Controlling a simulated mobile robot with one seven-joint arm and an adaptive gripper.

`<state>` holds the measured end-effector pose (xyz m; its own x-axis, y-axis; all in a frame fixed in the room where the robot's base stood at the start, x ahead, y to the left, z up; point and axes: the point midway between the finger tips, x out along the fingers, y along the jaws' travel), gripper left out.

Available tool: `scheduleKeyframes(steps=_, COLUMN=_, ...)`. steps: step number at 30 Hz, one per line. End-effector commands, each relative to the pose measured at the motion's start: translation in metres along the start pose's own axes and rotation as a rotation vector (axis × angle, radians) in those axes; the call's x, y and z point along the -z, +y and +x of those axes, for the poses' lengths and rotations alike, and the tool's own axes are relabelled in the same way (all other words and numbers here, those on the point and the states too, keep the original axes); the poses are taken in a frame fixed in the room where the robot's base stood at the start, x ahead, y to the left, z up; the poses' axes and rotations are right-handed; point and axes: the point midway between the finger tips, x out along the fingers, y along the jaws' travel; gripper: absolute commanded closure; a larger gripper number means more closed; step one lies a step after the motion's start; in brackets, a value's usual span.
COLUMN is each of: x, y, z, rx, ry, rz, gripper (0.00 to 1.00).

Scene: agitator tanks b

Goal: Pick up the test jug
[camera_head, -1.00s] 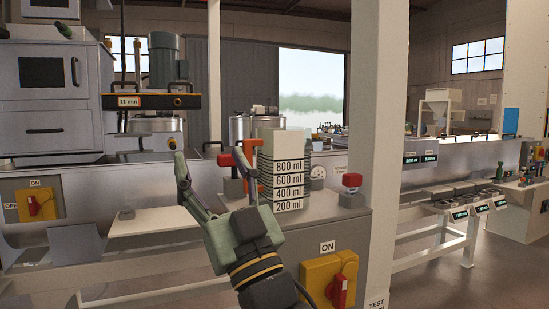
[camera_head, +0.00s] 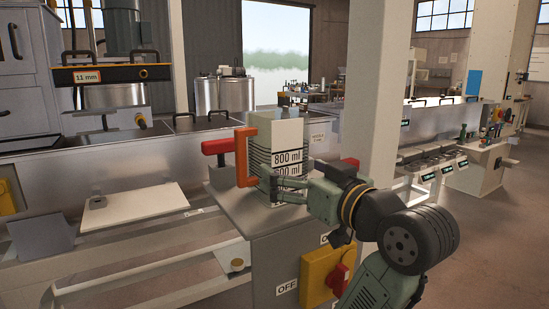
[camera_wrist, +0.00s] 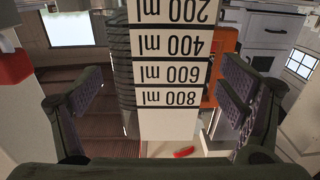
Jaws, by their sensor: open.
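The test jug (camera_head: 287,138) is a tall, pale, squarish jug with black ml markings and an orange handle (camera_head: 246,160) on its left. It stands upright on the corner of a grey metal cabinet top. My gripper (camera_head: 282,191) is open at the jug's lower front right and hides its lower marks. In the wrist view the jug (camera_wrist: 165,122) appears upside down between the two spread finger pads. Gaps show on both sides there, and the handle is behind the right finger. Whether a finger touches the jug cannot be told from the head view.
A red valve handle (camera_head: 217,146) stands close left of the jug. A yellow switch box with a red knob (camera_head: 338,277) is on the cabinet front below my gripper. A white pillar (camera_head: 372,90) rises behind to the right. A pale board (camera_head: 135,205) lies on the left.

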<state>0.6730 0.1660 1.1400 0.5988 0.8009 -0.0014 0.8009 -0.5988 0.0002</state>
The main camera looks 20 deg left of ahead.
Motion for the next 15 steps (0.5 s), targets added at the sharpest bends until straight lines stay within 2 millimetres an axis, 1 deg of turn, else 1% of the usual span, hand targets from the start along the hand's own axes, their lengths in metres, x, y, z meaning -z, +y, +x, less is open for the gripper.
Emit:
scheduleKeyframes(steps=4, x=0.004, y=0.0, z=0.015, rx=0.003, ry=-0.001, rz=0.002, gripper=0.11)
scheduleKeyframes(steps=9, x=0.004, y=0.001, z=0.042, rx=0.004, ry=-0.001, rz=0.003, gripper=0.11)
scheduleKeyframes(steps=12, x=0.003, y=0.001, z=0.051, rx=0.002, ry=-0.001, rz=0.002, gripper=0.11)
scheduleKeyframes(steps=15, x=0.002, y=0.002, z=0.054, rx=0.0, ry=0.0, rz=0.002, gripper=0.11)
